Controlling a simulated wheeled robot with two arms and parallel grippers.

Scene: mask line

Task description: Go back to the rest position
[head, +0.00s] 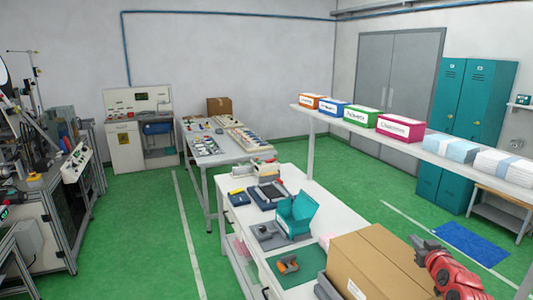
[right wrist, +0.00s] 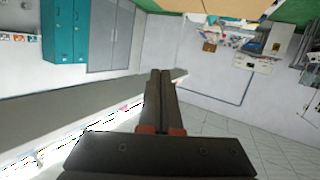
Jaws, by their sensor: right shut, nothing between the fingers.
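My right gripper (head: 422,242) shows at the lower right of the head view, on a red arm, beside and above a brown cardboard box (head: 375,262). In the right wrist view my right gripper (right wrist: 161,74) has its two dark fingers together, with nothing between them. My left gripper is not in the head view.
A white workbench (head: 262,204) holds a teal open box (head: 297,213), dark trays and an orange tool (head: 288,265). A shelf (head: 440,146) with coloured boxes runs along the right. Another table (head: 222,154) stands behind. Green floor is clear at the left of the bench.

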